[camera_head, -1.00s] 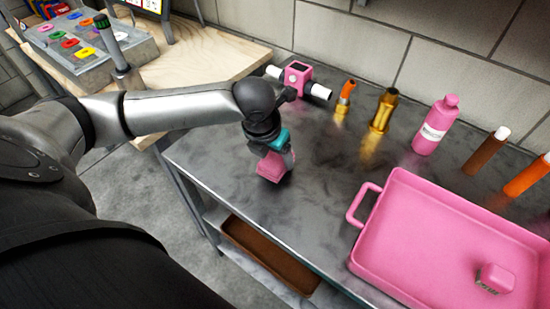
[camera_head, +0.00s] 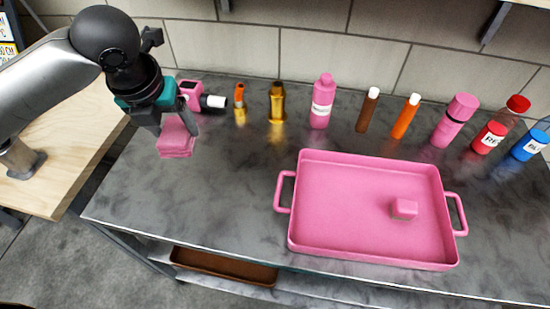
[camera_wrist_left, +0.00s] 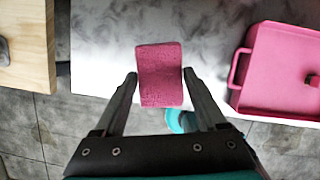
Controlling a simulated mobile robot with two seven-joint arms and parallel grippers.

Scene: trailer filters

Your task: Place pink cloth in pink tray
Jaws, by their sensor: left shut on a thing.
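The pink cloth (camera_head: 176,140) is a folded, block-like piece at the left end of the grey metal table. My left gripper (camera_head: 174,120) is shut on it from above. In the left wrist view the cloth (camera_wrist_left: 160,75) sits between the two fingers of the left gripper (camera_wrist_left: 159,78). I cannot tell for sure how far it is above the table. The pink tray (camera_head: 350,225) lies right of the gripper, with handles at both ends. Its left part also shows in the left wrist view (camera_wrist_left: 270,75). My right gripper is not in view.
A small pink block (camera_head: 404,209) lies in the tray's right half. Along the wall stand a pink device (camera_head: 190,90), brass fittings (camera_head: 277,104), a pink bottle (camera_head: 321,105) and several other containers. Table between cloth and tray is clear. A brown tray (camera_head: 225,266) is on the shelf below.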

